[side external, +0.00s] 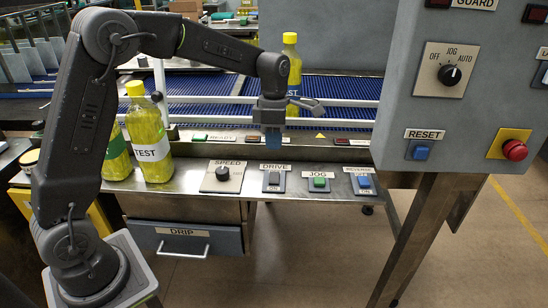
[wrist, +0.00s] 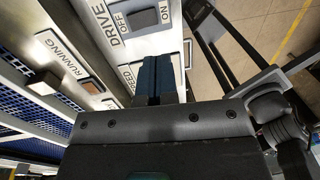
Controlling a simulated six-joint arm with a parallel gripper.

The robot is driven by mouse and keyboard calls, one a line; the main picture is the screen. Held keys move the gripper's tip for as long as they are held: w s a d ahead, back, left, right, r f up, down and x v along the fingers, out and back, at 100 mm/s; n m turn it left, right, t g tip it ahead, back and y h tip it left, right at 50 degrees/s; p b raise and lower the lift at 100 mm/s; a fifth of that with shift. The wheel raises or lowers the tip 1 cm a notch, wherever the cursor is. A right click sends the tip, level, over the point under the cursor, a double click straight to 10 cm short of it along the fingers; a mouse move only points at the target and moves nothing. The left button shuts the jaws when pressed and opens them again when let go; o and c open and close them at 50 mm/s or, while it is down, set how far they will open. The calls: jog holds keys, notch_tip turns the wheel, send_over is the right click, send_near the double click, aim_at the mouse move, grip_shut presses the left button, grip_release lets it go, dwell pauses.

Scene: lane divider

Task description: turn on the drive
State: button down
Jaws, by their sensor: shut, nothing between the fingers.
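The drive switch (side external: 274,182) is a dark rocker on a grey plate, set in the metal shelf under a DRIVE label. In the wrist view the drive switch (wrist: 143,18) is at the top, with OFF and ON marked on its plate. I cannot tell which side is pressed. My gripper (side external: 272,140) points down with its blue fingers together, above and behind the switch in the side view and apart from it. In the wrist view the fingers of my gripper (wrist: 158,77) are shut and empty, and partly cover a neighbouring label.
The speed knob (side external: 222,174) is left of the switch; the green jog button (side external: 319,182) and blue reverse switch (side external: 364,181) are right. A yellow bottle (side external: 149,135) stands at left. A grey control box (side external: 460,80) with an emergency stop (side external: 514,150) is at right.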

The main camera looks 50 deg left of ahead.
jog(key=shift+s+d+r, duration=0.1)
jog(key=shift+r, duration=0.9)
jog(key=shift+s+d+r, duration=0.1)
jog(key=shift+r, duration=0.9)
jog(key=s+d+r+m+t, duration=0.1)
jog(key=s+r+m+t, duration=0.15)
jog(key=s+m, duration=0.4)
jog(key=s+d+r+m+t, duration=0.1)
jog(key=s+r+m, duration=0.3)
jog(key=s+m, duration=0.25)
jog(key=s+d+f+m+t+y, duration=0.1)
jog(key=s+f+m+t, duration=0.1)
jog(key=s+m, duration=0.9)
jog(key=m+t, duration=0.1)
jog(key=m, duration=0.2)
jog(key=shift+s+d+f, duration=0.15)
jog(key=shift+s+f, duration=0.1)
jog(key=shift+s, duration=0.1)
